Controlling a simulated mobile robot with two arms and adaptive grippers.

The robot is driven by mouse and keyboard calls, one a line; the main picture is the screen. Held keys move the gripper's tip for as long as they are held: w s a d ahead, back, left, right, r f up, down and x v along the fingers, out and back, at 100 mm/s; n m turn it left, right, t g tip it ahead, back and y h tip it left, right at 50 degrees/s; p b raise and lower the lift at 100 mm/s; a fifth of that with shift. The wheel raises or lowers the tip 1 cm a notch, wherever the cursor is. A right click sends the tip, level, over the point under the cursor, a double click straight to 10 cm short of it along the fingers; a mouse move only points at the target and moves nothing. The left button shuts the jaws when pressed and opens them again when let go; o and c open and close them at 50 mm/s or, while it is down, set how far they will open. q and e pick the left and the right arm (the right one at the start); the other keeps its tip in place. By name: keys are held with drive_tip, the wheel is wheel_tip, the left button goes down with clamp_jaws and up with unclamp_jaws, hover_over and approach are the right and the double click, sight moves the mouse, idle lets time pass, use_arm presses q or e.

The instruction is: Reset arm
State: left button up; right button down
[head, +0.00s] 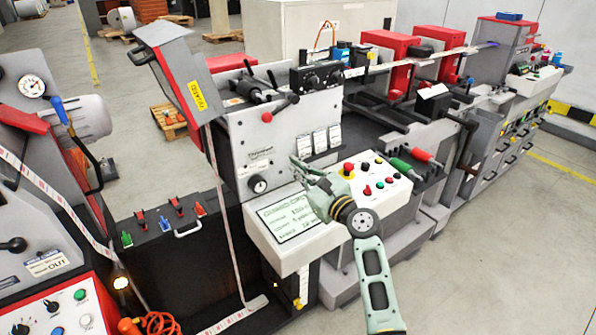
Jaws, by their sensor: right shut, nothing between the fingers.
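My right arm comes in from the bottom right in pale green-grey. Its gripper (301,165) is shut and empty, in front of the grey machine's front panel (262,150). It is above the screen (290,219) and left of the button panel (372,185). I cannot tell whether its fingertips touch the panel. My wrist hides part of the screen's right side and the button panel's left edge. My left gripper is not in view.
The label rewinder line runs from left to upper right, with red units (388,62) along it. A raised guard cover (180,70) stands at the upper left. A paper strip (224,200) hangs down left of the screen. Open floor (500,260) lies at the right.

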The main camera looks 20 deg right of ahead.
drive_tip(key=s+a+f+n+g+h, duration=0.15)
drive_tip(key=s+f+n+g, duration=0.25)
drive_tip(key=s+f+n, duration=0.65)
drive_tip(key=s+a+f+n+g, duration=0.2)
drive_tip(key=s+f+n+g, duration=0.45)
drive_tip(key=s, duration=0.65)
drive_tip(key=s+d+f+n+g+h, duration=0.25)
drive_tip(key=s+n, duration=0.35)
drive_tip(key=s, duration=0.5)
drive_tip(key=s+d+f+n+g+h, duration=0.1)
drive_tip(key=s+d+f+n+h, duration=0.15)
drive_tip(key=s+n, duration=0.65)
drive_tip(key=s+f+m+g+b, duration=0.1)
drive_tip(key=s+f+m+b, duration=0.15)
drive_tip(key=f, duration=2.45)
drive_tip(key=s+d+f+g+b, duration=0.1)
drive_tip(key=s+d+f, duration=0.2)
drive_tip(key=s+f, duration=1.5)
drive_tip(key=shift+d+f+n+b, duration=0.2)
drive_tip(key=shift+f+n+b, duration=0.2)
drive_tip(key=shift+f, duration=0.5)
